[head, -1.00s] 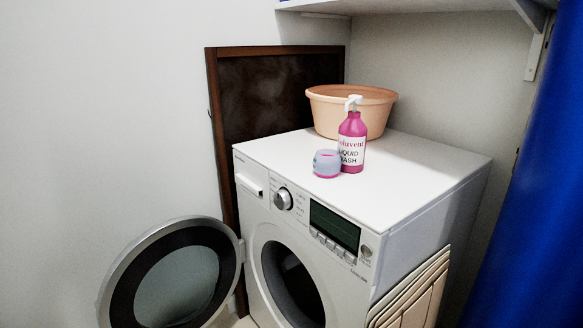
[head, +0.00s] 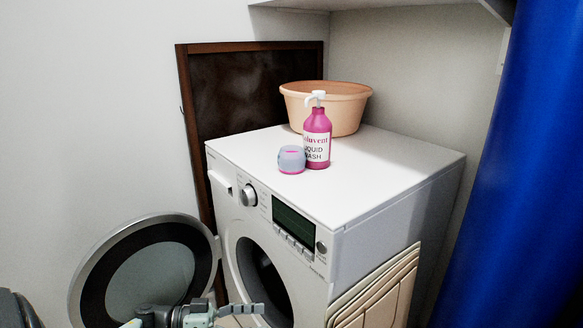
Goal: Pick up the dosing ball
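My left gripper (head: 250,310) is at the bottom edge, low in front of the machine and well below and apart from the ball. It is partly cut off, so its opening cannot be judged. My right gripper is not in view.
A peach basin (head: 345,108) stands behind the bottle. The machine's round door (head: 145,275) hangs open at lower left. Folded beige boards (head: 375,295) lean on the machine's right side. A blue curtain-like surface (head: 510,170) fills the right. The machine top's right part is clear.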

